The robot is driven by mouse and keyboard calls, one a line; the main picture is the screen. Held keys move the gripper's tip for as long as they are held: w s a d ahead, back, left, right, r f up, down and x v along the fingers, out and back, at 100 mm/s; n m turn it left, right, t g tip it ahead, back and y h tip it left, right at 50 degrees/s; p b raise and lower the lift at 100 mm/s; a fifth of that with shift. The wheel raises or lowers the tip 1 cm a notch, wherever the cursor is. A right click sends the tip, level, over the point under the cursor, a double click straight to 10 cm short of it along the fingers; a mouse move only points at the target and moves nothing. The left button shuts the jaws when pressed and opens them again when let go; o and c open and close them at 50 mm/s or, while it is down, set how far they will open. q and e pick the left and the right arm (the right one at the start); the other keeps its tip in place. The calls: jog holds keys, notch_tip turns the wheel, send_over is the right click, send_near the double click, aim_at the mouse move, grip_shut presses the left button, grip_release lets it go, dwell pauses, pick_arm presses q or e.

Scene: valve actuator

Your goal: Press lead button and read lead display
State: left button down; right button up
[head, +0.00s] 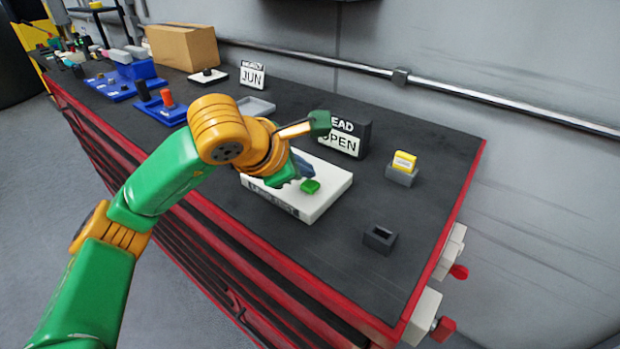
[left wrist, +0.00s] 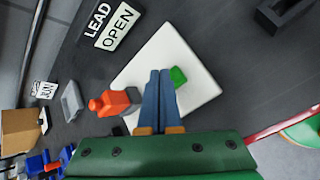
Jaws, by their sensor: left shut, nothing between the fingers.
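The lead button is a green block (head: 310,186) on top of a white box (head: 332,183); it also shows in the left wrist view (left wrist: 178,76). The lead display is a black sign (head: 362,130) standing behind the box. It reads "LEAD" and "OPEN", also in the left wrist view (left wrist: 108,27). My left gripper (head: 305,166) is shut and empty over the white box. In the left wrist view its fingertips (left wrist: 160,72) lie just beside the green button; I cannot tell whether they touch it. My right gripper is not in view.
An orange-red knob (left wrist: 108,103) on a grey base is near the fingers. A grey socket (head: 380,239) and a grey block with a yellow top (head: 402,173) stand to the right. A "JUN" sign (head: 252,76) and cardboard box (head: 183,47) are farther back. The bench's right front is mostly clear.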

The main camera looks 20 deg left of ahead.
aim_at(305, 186)
pick_arm(q)
jog(key=shift+r, duration=0.2)
notch_tip(305, 186, up, 5)
jog(key=p, duration=0.4)
jog(key=shift+r, duration=0.1)
dwell(0.4)
dwell(0.3)
